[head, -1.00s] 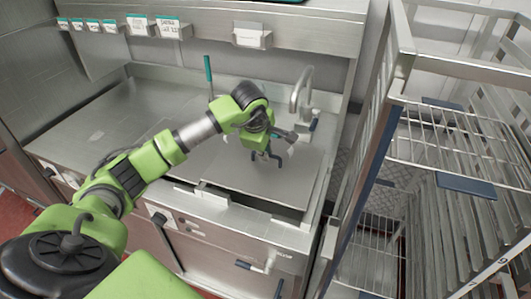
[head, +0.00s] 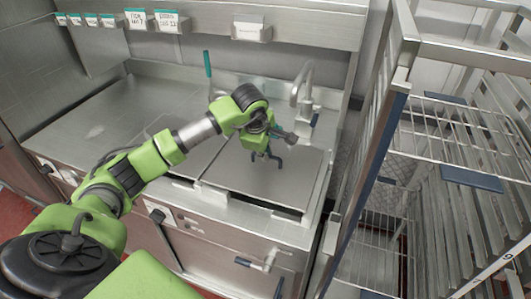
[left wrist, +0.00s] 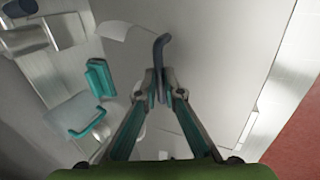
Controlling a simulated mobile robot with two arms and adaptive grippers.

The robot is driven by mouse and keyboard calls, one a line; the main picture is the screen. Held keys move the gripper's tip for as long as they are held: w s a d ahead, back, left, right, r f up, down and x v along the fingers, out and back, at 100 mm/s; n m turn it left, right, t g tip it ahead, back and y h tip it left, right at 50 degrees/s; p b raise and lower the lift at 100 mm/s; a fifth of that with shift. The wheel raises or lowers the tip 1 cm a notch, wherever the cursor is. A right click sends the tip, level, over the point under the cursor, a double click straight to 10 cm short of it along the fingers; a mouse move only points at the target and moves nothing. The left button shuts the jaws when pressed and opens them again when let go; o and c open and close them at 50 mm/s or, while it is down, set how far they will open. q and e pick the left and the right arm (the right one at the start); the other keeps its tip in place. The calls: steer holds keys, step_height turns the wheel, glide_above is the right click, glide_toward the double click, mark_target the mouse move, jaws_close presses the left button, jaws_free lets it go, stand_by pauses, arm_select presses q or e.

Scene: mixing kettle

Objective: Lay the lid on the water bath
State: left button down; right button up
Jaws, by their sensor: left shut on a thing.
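The lid (head: 297,172) is a flat steel plate with a dark blue handle. It lies over the water bath at the right end of the steel counter. A thin dark gap shows along its front edge above the bath's front rim (head: 255,212); I cannot tell whether it rests fully on the rim. My left gripper (head: 266,153) is above the lid, shut on the handle. In the left wrist view the fingertips (left wrist: 160,88) pinch the blue handle (left wrist: 161,55), with the lid (left wrist: 225,50) beneath. The bath's inside is hidden. My right gripper is out of view.
A steel tap (head: 303,85) stands behind the lid. A teal-handled tool (head: 207,65) stands upright at the back. A wire rack (head: 465,130) stands close on the right. A lever valve (head: 262,262) sticks out below the front.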

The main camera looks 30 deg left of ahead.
arm_select(q)
steer(key=shift+f, duration=0.2)
stand_by(0.5)
steer(key=c, duration=2.1)
jaws_free()
steer(key=o, duration=0.5)
steer(key=shift+f, duration=0.1)
steer(key=shift+s+r, duration=0.2)
steer(key=shift+r, duration=0.45)
steer(key=shift+p+v, duration=1.6)
steer(key=shift+v, duration=1.3)
